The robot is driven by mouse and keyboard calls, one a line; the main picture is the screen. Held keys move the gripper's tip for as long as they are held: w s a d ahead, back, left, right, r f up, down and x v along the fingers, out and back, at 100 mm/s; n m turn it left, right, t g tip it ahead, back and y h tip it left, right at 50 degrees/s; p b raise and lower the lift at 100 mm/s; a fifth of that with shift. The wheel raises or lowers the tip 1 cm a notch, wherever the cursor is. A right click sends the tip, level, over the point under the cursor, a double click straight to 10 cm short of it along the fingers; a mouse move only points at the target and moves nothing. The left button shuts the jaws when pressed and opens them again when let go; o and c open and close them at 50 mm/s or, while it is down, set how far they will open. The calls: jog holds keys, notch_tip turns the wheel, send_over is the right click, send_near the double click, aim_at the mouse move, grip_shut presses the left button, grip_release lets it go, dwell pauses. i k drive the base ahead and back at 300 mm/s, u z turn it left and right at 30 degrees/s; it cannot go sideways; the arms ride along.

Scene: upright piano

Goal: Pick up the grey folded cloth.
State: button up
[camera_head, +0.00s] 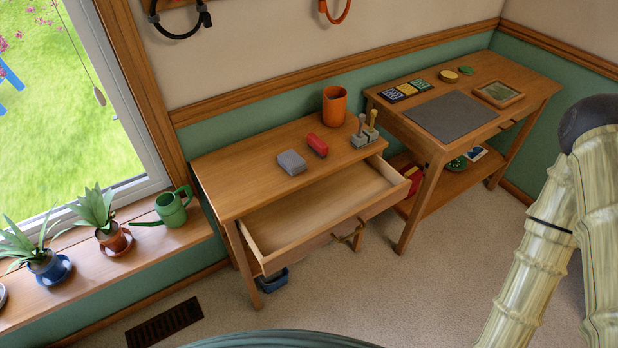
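A small grey folded cloth (291,162) lies flat on top of the left wooden desk (222,170), near its front edge and left of a red block-like object (317,145). It looks like a neat, roughly square pad, and nothing covers it. My gripper is not in view, so its opening and any contact cannot be seen.
The desk's drawer (300,222) is pulled out and empty, below the cloth. An orange cup (334,106) and a grey holder with wooden-handled tools (364,133) stand behind and right. Another table (520,75) stands right. Carpet (400,290) is open in front.

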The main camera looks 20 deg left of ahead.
aim_at(292, 161)
jog(key=z, duration=1.3)
jog(key=i, duration=0.75)
jog(key=u, duration=2.8)
